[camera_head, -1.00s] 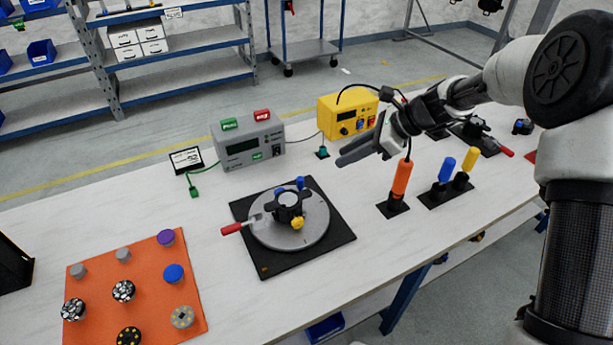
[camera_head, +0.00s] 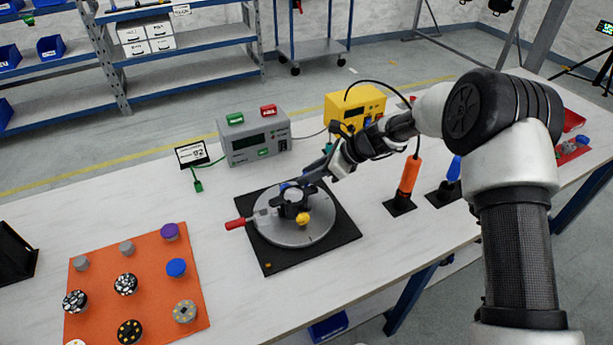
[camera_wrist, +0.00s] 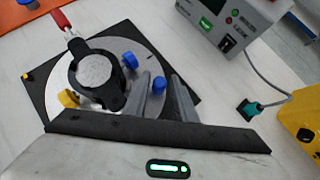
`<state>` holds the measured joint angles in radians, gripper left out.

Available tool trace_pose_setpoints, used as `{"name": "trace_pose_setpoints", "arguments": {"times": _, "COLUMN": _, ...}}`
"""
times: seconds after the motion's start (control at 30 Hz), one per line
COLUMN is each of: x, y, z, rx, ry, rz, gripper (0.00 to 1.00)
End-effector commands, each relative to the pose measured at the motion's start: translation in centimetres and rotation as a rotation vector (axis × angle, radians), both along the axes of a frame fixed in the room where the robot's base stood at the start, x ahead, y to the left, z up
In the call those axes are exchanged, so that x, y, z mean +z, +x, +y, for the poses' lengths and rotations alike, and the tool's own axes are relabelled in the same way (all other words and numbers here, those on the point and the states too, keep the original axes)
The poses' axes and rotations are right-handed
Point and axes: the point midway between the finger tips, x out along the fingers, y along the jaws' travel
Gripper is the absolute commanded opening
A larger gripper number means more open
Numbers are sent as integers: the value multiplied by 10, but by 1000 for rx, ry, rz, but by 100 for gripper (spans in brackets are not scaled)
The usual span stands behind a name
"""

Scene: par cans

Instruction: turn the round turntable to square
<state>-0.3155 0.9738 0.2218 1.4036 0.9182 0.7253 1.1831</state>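The round grey turntable (camera_head: 318,230) sits on a black square base plate (camera_head: 265,260). A black fixture holding a round grey piece (camera_wrist: 95,71) is at its centre. A red-handled clamp (camera_head: 236,224) points left. A yellow knob (camera_head: 302,219) stands at the front. Two blue knobs show in the wrist view, one beside the fixture (camera_wrist: 130,60) and one nearer my fingers (camera_wrist: 159,85). My gripper (camera_wrist: 160,80) is open above the turntable's far right side, its fingers on either side of the nearer blue knob. I cannot tell whether they touch it. In the head view my gripper (camera_head: 300,183) partly hides the blue knobs.
A grey box with a display (camera_head: 255,140) and a yellow box (camera_head: 352,105) stand behind. An orange-handled tool (camera_head: 409,175) stands upright right of the turntable. An orange mat (camera_head: 150,275) with several knobs lies at left.

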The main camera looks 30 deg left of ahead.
Motion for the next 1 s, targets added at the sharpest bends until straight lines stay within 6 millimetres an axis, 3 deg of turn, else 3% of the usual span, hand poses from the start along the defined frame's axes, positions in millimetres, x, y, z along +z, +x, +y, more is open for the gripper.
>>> {"name": "trace_pose_setpoints", "arguments": {"times": 0.43, "x": -8, "y": -1, "z": 9, "rx": -1, "ry": 0, "rz": -1, "gripper": 24}}
{"name": "trace_pose_setpoints", "arguments": {"times": 0.6, "x": -8, "y": -1, "z": 8, "rx": 0, "ry": 0, "rz": 0, "gripper": 0}}
{"name": "trace_pose_setpoints", "arguments": {"times": 1.0, "x": -9, "y": -1, "z": 6, "rx": -17, "ry": -1, "rz": 0, "gripper": 0}}
